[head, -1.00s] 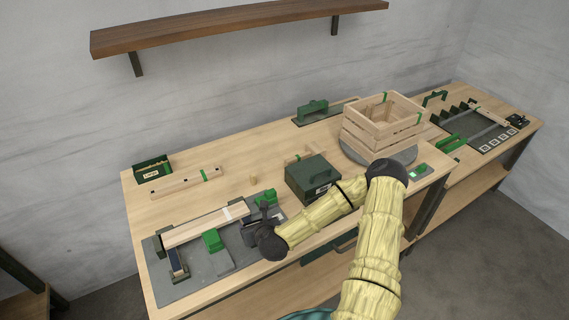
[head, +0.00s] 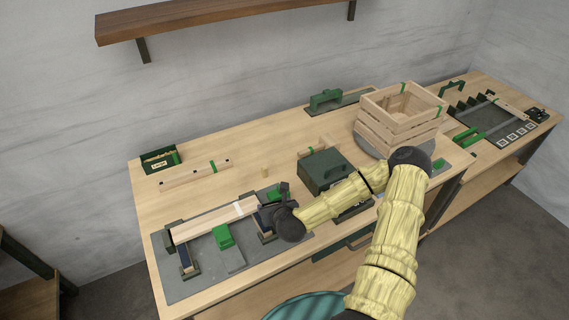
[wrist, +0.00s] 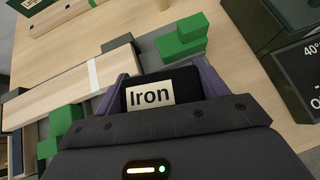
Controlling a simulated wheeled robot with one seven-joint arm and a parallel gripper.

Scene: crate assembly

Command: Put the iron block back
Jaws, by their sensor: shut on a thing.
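The iron block (wrist: 183,88) is dark with a white "Iron" label, seen in the wrist view between the fingers of my gripper (wrist: 165,84). My gripper is shut on it. In the head view my gripper (head: 281,208) is over the right end of the grey fixture board (head: 205,284), beside a pale wooden slat (head: 215,221). The block cannot be made out clearly there. A green stepped block (wrist: 182,40) lies just beyond the held block in the wrist view. I cannot tell whether the iron block touches the board.
A dark green box (head: 322,168) with a handle stands right of my gripper. A wooden crate (head: 398,124) is on a round grey plate farther right. A slat with a green band (head: 195,174) and a small green bin (head: 160,160) lie at the back left.

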